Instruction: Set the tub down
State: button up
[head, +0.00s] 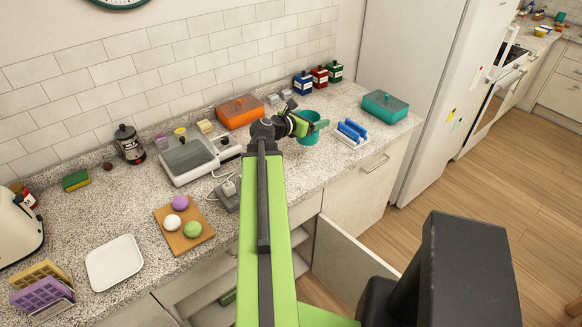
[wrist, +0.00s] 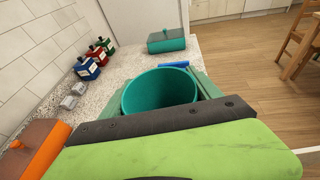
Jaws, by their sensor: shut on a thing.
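The tub is a round teal tub with an open top. In the head view the tub (head: 309,128) is at the far end of my green arm, over the right part of the speckled counter, partly hidden by my gripper (head: 298,124). In the wrist view the tub (wrist: 158,91) is upright and looks empty, between the two green fingers of my gripper (wrist: 160,95). The gripper is shut on it. The tub's base is hidden, so I cannot tell whether it touches the counter (head: 345,98).
A blue sponge-like rack (head: 350,132) stands just right of the tub. A teal lidded box (head: 385,105) is farther right, an orange box (head: 240,111) left. Red, blue and green bottles (head: 319,77) stand behind. A lower cabinet door (head: 345,262) hangs open.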

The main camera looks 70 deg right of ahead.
jog(key=s+m+g, duration=0.1)
jog(key=s, duration=0.6)
jog(key=shift+y, duration=0.3)
jog(key=w+f+b, duration=1.1)
jog(key=w+f, duration=0.1)
jog(key=shift+w+a+b, duration=0.1)
jog(key=shift+a+b, duration=0.3)
jog(key=shift+r, duration=0.25)
jog(key=shift+f, duration=0.25)
jog(key=o, duration=1.4)
jog(key=shift+r, duration=0.1)
jog(key=shift+r, duration=0.1)
